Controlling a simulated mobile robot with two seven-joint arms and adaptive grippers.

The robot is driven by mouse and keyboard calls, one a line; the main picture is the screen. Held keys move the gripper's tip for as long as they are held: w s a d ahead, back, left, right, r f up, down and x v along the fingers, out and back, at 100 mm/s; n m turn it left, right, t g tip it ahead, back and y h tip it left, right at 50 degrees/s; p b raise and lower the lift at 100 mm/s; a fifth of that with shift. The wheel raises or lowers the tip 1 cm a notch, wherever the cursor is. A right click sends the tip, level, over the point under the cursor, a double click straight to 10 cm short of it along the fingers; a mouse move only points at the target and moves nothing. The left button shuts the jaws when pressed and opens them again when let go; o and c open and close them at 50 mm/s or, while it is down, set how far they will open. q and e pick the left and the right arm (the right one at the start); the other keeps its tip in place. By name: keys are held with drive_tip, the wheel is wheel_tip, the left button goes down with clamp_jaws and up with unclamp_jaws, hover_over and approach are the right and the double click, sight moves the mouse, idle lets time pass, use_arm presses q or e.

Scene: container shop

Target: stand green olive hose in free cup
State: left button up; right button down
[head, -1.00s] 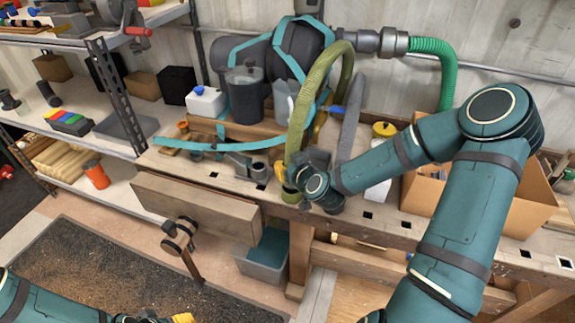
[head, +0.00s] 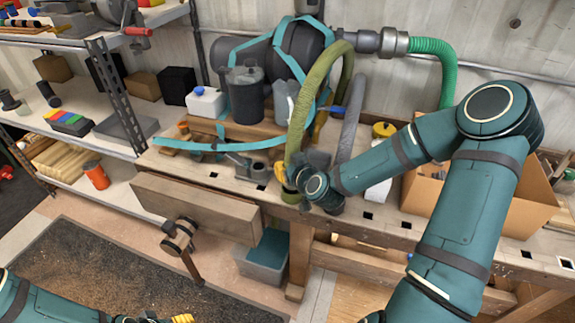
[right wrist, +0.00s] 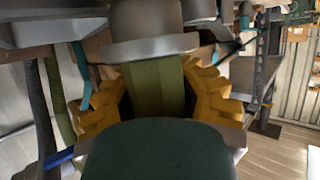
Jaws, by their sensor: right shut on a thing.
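The olive green hose (head: 322,82) arches down from the top of the bench rig to my right gripper (head: 284,177) at the bench's front edge. In the right wrist view, the yellow fingers of my right gripper (right wrist: 158,100) are closed on both sides of the hose (right wrist: 157,82). A grey collar or cup (right wrist: 150,45) meets the hose there; I cannot tell which it is. A grey hose (head: 350,125) runs down beside it, its lower end partly hidden by my right arm. My left gripper (head: 183,319) is mostly cut off at the bottom edge.
A dark grey can (head: 246,95) and a white bottle (head: 205,103) stand behind. A bright green hose (head: 440,65) hangs at the right above a cardboard box (head: 530,205). A wooden vise jaw (head: 195,208) sticks out at the front left.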

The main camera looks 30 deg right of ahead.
drive_tip(key=shift+f, duration=1.3)
idle(1.0)
drive_tip(key=c, duration=0.7)
unclamp_jaws()
drive_tip(key=shift+c, duration=0.2)
drive_tip(key=v, duration=0.7)
drive_tip(key=shift+s, duration=0.25)
